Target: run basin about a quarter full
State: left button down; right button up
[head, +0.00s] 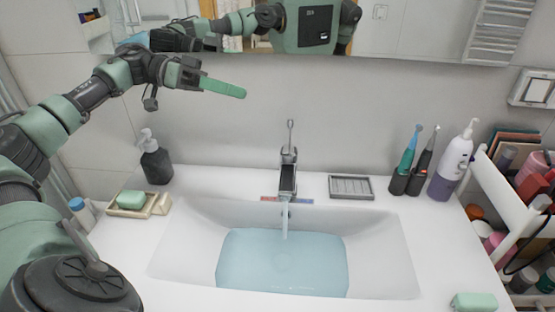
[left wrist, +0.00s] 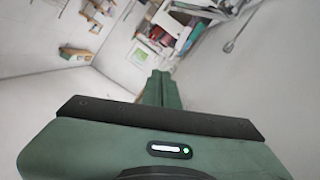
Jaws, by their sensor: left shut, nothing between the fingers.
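The white basin (head: 385,255) is set in the countertop and holds a pool of blue water (head: 282,262) over its bottom. The chrome faucet (head: 288,178) stands behind the basin, and a stream runs from its spout into the water. Its thin lever (head: 290,135) points up. My left gripper (head: 242,94) is above and to the left of the faucet, apart from it, with its green fingers shut and empty. The shut fingers also show in the left wrist view (left wrist: 162,80). My right gripper is not in view.
A dark soap dispenser (head: 155,160) and a soap dish (head: 160,205) with green soap stand left of the basin. A grey tray (head: 351,187), toothbrushes (head: 408,165) and a white pump bottle (head: 452,160) stand at the right. A white cart (head: 505,200) borders the counter. A mirror hangs behind.

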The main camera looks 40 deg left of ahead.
pick_arm(q)
notch_tip(320, 180, down, 5)
jog(key=b, duration=0.3)
jog(key=p, duration=0.2)
send_over(288, 150)
jog(key=a, duration=0.3)
jog(key=f, duration=0.2)
jog(key=s+f, duration=0.1)
jog(key=f, duration=0.1)
jog(key=d+f, duration=0.1)
jog(key=shift+s+f+b, duration=0.2)
jog(key=shift+b, duration=0.1)
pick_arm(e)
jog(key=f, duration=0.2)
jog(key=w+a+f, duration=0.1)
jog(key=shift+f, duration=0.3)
pick_arm(q)
jog(key=shift+r, duration=0.1)
